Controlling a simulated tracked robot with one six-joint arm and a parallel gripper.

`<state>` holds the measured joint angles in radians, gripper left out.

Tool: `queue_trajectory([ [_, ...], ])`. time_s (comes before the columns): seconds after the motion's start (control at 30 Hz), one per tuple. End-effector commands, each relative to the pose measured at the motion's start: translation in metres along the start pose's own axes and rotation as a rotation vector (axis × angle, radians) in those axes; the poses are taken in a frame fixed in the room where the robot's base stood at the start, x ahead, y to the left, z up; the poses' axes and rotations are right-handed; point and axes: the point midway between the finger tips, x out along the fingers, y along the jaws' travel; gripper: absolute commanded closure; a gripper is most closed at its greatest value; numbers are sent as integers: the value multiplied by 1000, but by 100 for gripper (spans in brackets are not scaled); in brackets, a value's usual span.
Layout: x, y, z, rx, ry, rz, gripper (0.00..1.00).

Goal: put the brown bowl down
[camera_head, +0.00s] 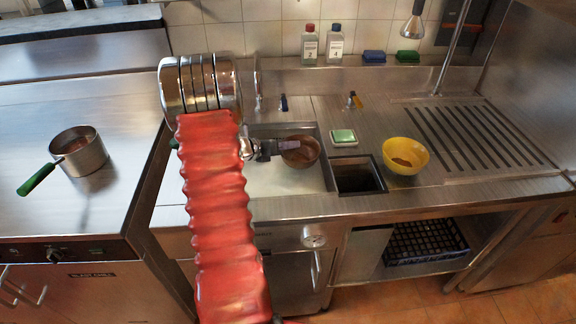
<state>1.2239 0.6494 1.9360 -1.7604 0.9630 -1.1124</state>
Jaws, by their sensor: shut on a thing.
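The brown bowl (301,155) is over the sink basin (262,186), near its right side. My gripper (289,146) reaches in from the left and is shut on the bowl's rim. I cannot tell whether the bowl touches the basin floor or hangs above it. My red-sleeved arm hides the left part of the sink.
A yellow bowl (405,156) stands on the counter at the right, beside a square opening (358,178). A green sponge on a white dish (343,137) is behind the opening. A pot (80,152) with a green handle stands at the left. Two bottles (310,46) stand behind.

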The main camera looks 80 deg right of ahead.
Motion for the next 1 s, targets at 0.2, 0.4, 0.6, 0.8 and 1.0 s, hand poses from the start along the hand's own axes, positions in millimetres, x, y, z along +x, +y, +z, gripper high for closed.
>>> queue_trajectory([
  [0.2,14,17,-30,-3,0,0,100],
  [0.4,20,23,-40,-1,-2,0,100],
  [0.6,20,23,-40,0,-2,0,100],
  [0.8,23,26,-46,-1,-1,0,100],
  [1.0,32,38,-66,-4,0,1,100],
])
